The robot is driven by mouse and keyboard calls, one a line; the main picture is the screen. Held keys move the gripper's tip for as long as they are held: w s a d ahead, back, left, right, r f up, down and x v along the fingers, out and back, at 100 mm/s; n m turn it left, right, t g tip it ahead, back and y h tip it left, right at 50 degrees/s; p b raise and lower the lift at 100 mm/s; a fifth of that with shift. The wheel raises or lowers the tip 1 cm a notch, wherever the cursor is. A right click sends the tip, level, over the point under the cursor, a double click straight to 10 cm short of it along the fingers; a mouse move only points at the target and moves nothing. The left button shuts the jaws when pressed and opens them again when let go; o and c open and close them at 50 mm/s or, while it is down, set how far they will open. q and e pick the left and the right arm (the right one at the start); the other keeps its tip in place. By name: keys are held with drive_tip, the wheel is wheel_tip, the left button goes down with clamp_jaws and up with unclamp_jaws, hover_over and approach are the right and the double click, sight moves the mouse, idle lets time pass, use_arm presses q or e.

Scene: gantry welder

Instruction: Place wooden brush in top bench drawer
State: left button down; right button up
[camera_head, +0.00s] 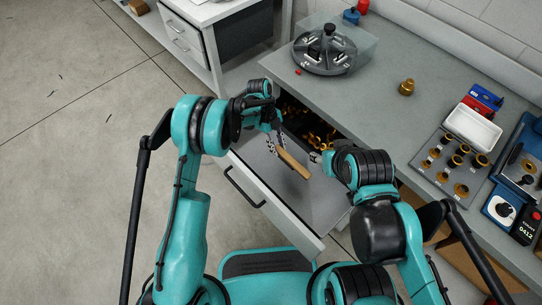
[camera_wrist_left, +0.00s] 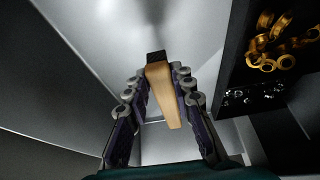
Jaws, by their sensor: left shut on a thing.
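The wooden brush (camera_head: 293,164) is a light wood block with a dark end, which shows in the left wrist view (camera_wrist_left: 165,90). My left gripper (camera_head: 275,144) is shut on it; in the left wrist view its fingers (camera_wrist_left: 163,95) sit on both sides of it. The bench drawer (camera_head: 282,207) is pulled open, and the brush is over its bare grey interior. Whether the brush touches the drawer floor is unclear. My right gripper (camera_head: 318,157) is near the drawer's right side, mostly hidden by its own wrist.
A dark bin of brass fittings (camera_wrist_left: 270,45) lies at the drawer's inner side. The bench top (camera_head: 385,110) holds a round black fixture (camera_head: 324,50), a brass part (camera_head: 406,87), a white tray (camera_head: 473,127) and a plate of brass rings (camera_head: 447,175). Another drawer cabinet (camera_head: 187,38) stands at upper left.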

use_arm(q)
drive_tip(key=a+f, duration=0.1)
drive_tip(key=w+a, duration=0.1)
drive_tip(key=shift+a+f+b, duration=0.3)
drive_tip(key=shift+f+b, duration=0.05)
drive_tip(key=shift+f, duration=0.05)
wheel_tip(320, 180, down, 4)
drive_tip(key=shift+b, duration=1.05)
drive_tip(key=shift+r, duration=0.1)
drive_tip(key=c, duration=1.3)
unclamp_jaws()
